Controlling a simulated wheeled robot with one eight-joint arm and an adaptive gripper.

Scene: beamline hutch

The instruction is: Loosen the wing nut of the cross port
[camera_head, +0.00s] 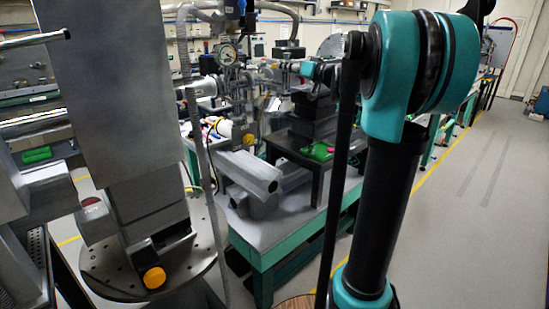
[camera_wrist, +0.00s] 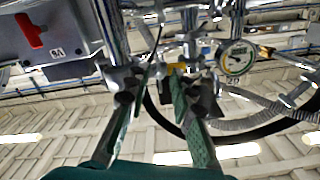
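My gripper (camera_wrist: 150,82) is open in the wrist view, with its two fingers apart and nothing seen held between them. Metal vacuum pipework with clamped joints (camera_wrist: 192,48) stands beyond the fingertips, a little right of centre. A round pressure gauge (camera_wrist: 236,57) sits on it to the right. The same gauge (camera_head: 226,55) and pipework (camera_head: 240,100) show in the head view at upper centre. I cannot make out the wing nut of the cross port for certain; it is too small or hidden. In the head view my arm covers much of the right side, and the fingers are not clear.
A grey box with a red switch (camera_wrist: 30,32) is at upper left in the wrist view, and a dark hose (camera_wrist: 250,122) curves at right. A large grey panel (camera_head: 105,80) stands at left in the head view. Open floor (camera_head: 460,220) lies at right.

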